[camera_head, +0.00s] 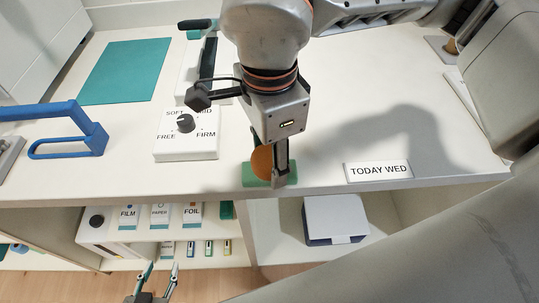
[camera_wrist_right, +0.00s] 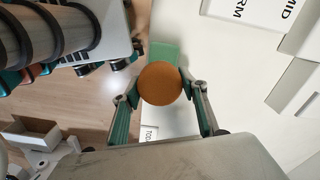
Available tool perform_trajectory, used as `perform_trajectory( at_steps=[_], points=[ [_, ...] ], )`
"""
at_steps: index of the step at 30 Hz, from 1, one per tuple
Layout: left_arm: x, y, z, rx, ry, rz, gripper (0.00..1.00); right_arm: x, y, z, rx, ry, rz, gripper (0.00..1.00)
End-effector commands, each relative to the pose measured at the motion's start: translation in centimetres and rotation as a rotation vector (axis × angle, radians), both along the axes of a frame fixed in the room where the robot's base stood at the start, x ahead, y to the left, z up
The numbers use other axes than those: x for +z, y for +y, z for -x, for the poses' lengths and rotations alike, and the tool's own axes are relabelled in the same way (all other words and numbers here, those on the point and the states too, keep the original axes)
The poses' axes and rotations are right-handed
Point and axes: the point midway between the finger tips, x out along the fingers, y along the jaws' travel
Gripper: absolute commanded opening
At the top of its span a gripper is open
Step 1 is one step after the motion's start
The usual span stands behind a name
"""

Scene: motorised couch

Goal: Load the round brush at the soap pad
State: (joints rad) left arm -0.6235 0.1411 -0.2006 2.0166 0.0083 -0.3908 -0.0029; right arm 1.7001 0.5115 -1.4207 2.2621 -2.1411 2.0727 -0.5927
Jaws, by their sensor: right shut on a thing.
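The round brush (camera_head: 262,160) has an orange-brown round face. It also shows in the right wrist view (camera_wrist_right: 160,84) between the two fingers. My right gripper (camera_head: 275,174) points down and is shut on the brush; the same gripper shows in the right wrist view (camera_wrist_right: 160,88). The green soap pad (camera_head: 250,177) lies at the counter's front edge and also shows in the right wrist view (camera_wrist_right: 163,52). The brush overlaps the pad in both views; I cannot tell whether they touch. My left gripper (camera_head: 162,268) is open and empty, low in front of the shelves.
A dial box (camera_head: 187,151) marked SOFT, MID, FREE and FIRM stands left of the pad. A TODAY WED sign (camera_head: 378,171) is to the right. A blue handle-like piece (camera_head: 66,150) and teal mat (camera_head: 124,70) are left. Shelves below hold labelled items and a white box (camera_head: 335,217).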

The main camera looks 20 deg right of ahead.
Motion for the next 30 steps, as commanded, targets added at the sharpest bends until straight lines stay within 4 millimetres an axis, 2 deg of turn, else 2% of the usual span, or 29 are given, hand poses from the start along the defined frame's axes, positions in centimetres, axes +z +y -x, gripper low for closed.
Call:
perform_trajectory(
  at_steps=[11,21,30],
  points=[
    [1.9,0.0,-0.1,0.001,-0.011,0.000,0.40,3.2,0.0,-0.1,-0.001,-0.006,0.000,0.26],
    [3.8,0.1,-1.0,0.001,-0.033,-0.001,0.40,5.6,0.0,0.0,-0.001,-0.006,0.000,0.26],
    [5.1,0.1,-1.9,0.001,-0.055,-0.001,0.40,6.9,0.0,-0.1,-0.001,-0.004,-0.001,0.26]
  ],
)
